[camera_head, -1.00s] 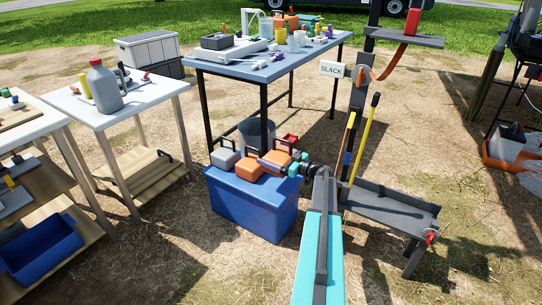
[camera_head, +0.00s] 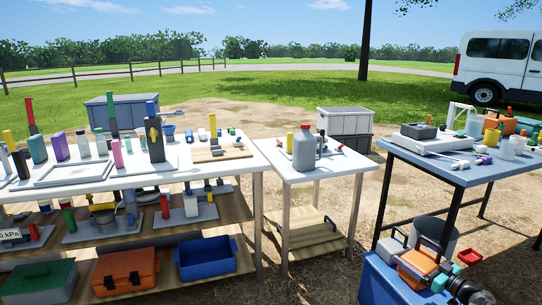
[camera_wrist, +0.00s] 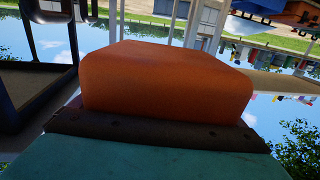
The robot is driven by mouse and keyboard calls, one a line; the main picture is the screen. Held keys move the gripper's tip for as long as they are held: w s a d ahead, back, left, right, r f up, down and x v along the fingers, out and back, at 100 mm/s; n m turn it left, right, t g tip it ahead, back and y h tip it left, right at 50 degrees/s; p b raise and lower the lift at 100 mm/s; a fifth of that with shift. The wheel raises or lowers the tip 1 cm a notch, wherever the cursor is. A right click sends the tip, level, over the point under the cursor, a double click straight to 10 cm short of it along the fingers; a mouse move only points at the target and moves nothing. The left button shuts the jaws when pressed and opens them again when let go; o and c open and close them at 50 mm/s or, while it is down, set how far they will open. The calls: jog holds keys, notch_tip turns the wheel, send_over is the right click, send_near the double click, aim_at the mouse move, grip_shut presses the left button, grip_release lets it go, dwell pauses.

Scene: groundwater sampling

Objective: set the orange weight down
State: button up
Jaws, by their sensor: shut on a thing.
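The orange weight (camera_head: 416,264) is at the lower right of the head view, at the top of a blue box (camera_head: 378,285). Whether it rests on the box or is held just above cannot be told. My gripper (camera_head: 442,274), with teal fingers, reaches it from the lower right and is shut on it. In the wrist view the orange weight (camera_wrist: 165,80) fills the middle, against a dark pad on a teal finger (camera_wrist: 150,155). A grey weight (camera_head: 390,248) sits beside it on the left.
A blue-topped table (camera_head: 455,168) with gear stands behind the box. A grey bucket (camera_head: 437,231) and a red tray (camera_head: 469,256) are close by. A white table (camera_head: 318,164) bears a grey jug (camera_head: 304,150). A long white bench (camera_head: 215,167) with crowded shelves stands left.

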jog(key=s+a+r+n+g+y, duration=0.2)
jog(key=a+r, duration=0.2)
jog(key=a, duration=0.9)
jog(key=s+a+r+n+g+y, duration=0.2)
jog(key=a+r+y, duration=0.15)
jog(key=a, duration=1.05)
jog(key=s+a+r+n+g+y, duration=0.15)
jog(key=a+r, duration=0.35)
jog(key=a, duration=0.8)
notch_tip(320, 180, up, 22)
jog(key=p, duration=3.1)
jog(key=shift+w+r+n, duration=0.15)
jog(key=shift+r+n, duration=0.1)
jog(key=shift+n, duration=0.1)
jog(key=shift+g, duration=0.25)
